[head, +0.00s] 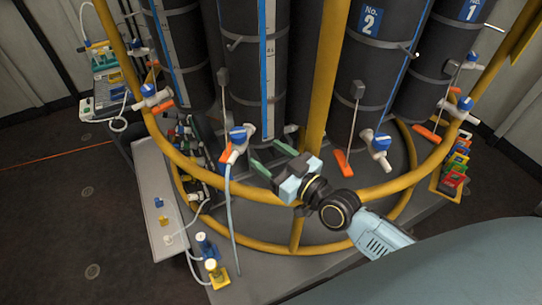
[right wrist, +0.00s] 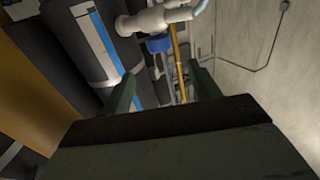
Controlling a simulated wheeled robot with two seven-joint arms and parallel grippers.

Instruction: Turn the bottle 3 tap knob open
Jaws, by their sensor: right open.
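Dark bottles stand in a yellow ring frame. The one with no readable number, left of bottle No. 2 (head: 370,22), seems to be bottle 3 (head: 272,60). Its white tap has a blue knob (head: 238,134); a pale hose hangs from the tap. My right gripper (head: 264,151) is open and empty, just right of this tap, its green fingers pointing toward it. In the right wrist view, the blue knob (right wrist: 158,44) shows beyond the fingertips, roughly between them, under the white tap body (right wrist: 150,20). No contact shows. My left gripper is out of view.
The yellow ring rail (head: 270,247) and a yellow post (head: 322,75) stand close to my right arm. Other taps with blue knobs flank it, one at right (head: 382,142). Orange levers (head: 343,163) hang nearby. A grey tray (head: 155,200) with small fittings lies at left.

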